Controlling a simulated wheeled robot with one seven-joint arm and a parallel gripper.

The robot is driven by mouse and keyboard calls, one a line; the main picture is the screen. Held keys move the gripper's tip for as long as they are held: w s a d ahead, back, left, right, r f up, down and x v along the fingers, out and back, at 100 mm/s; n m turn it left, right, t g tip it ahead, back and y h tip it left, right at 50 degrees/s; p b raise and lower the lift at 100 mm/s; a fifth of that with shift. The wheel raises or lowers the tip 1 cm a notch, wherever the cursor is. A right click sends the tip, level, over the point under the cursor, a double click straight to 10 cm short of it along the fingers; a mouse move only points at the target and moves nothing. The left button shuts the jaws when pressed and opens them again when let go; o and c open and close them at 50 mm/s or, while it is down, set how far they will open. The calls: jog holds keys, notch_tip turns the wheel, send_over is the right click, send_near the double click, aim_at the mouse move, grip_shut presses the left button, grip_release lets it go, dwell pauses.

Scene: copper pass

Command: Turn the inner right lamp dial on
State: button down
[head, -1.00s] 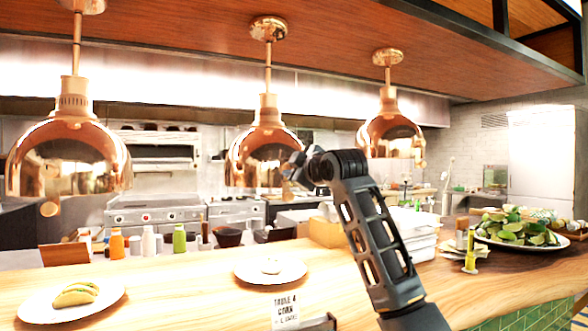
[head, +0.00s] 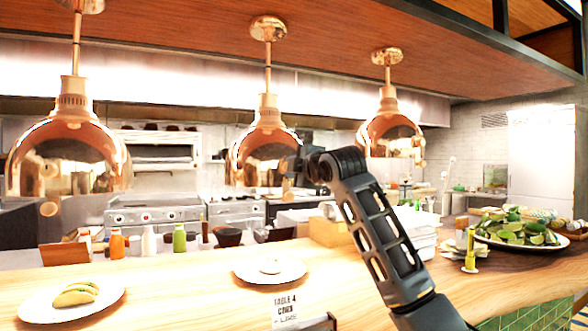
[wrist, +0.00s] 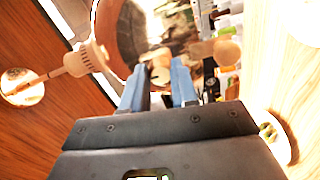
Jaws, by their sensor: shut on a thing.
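Three copper dome lamps hang over the counter in the head view: a left lamp (head: 68,155), a middle lamp (head: 255,150) and a right lamp (head: 390,135). My gripper (head: 291,168) is at the lower right side of the middle lamp. In the wrist view my gripper (wrist: 158,88) has its blue-grey fingers shut on a small copper dial (wrist: 160,68) beside the lamp's dome (wrist: 125,35). The fingers partly hide this dial, and its mark cannot be read. The left lamp's dial (head: 49,208) and the right lamp's dial (head: 421,163) show clear of my gripper.
The wooden counter (head: 190,290) below holds a plate of tacos (head: 72,298), a middle plate (head: 270,271), a table sign (head: 285,308) and a plate of limes (head: 517,233). A wooden canopy (head: 200,45) is above the lamps.

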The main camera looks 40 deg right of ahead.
jog(key=c, duration=0.9)
grip_release()
jog(key=shift+o, duration=0.2)
jog(key=b+v, duration=0.1)
jog(key=v, duration=0.6)
jog(key=shift+s, duration=0.35)
jog(key=shift+a+f, duration=0.1)
jog(key=shift+a, duration=0.05)
